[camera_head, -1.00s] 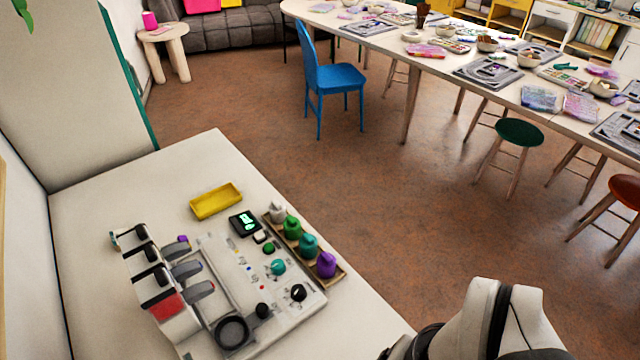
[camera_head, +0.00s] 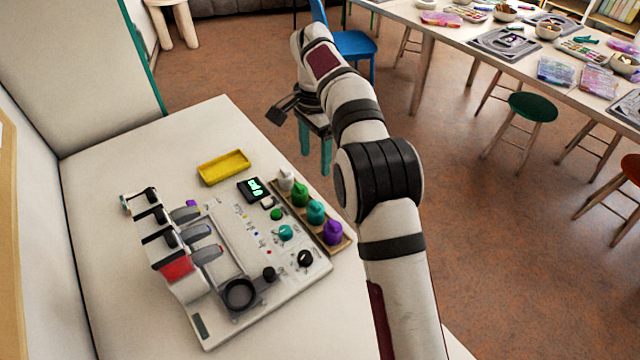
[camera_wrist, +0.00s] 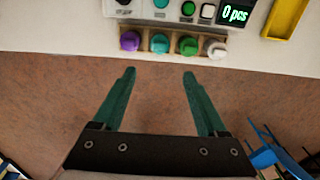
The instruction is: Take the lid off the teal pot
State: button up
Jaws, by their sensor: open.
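The teal pot (camera_head: 316,212) stands upright in a wooden tray (camera_head: 342,244), between a green pot (camera_head: 299,194) and a purple pot (camera_head: 332,232). A teal top sits on it; the seam between lid and pot is too small to make out. In the wrist view the teal pot (camera_wrist: 160,43) shows beyond and between my fingertips. My gripper (camera_head: 314,168) has teal fingers spread apart and pointing down, with nothing between them. It is in the air off the table's edge, apart from the pots; it also shows in the wrist view (camera_wrist: 159,73).
A white pot (camera_head: 286,179) stands at the tray's far end. A white machine (camera_head: 215,330) with knobs and a small display (camera_head: 253,189) lies beside the tray. A yellow tray (camera_head: 223,167) lies behind. The white table (camera_head: 110,290) is clear at left.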

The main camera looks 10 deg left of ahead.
aim_at(315, 204)
notch_tip(315, 204, down, 15)
jog(key=shift+s+r, duration=0.1)
jog(key=shift+r, duration=0.05)
grip_shut()
dwell(0.4)
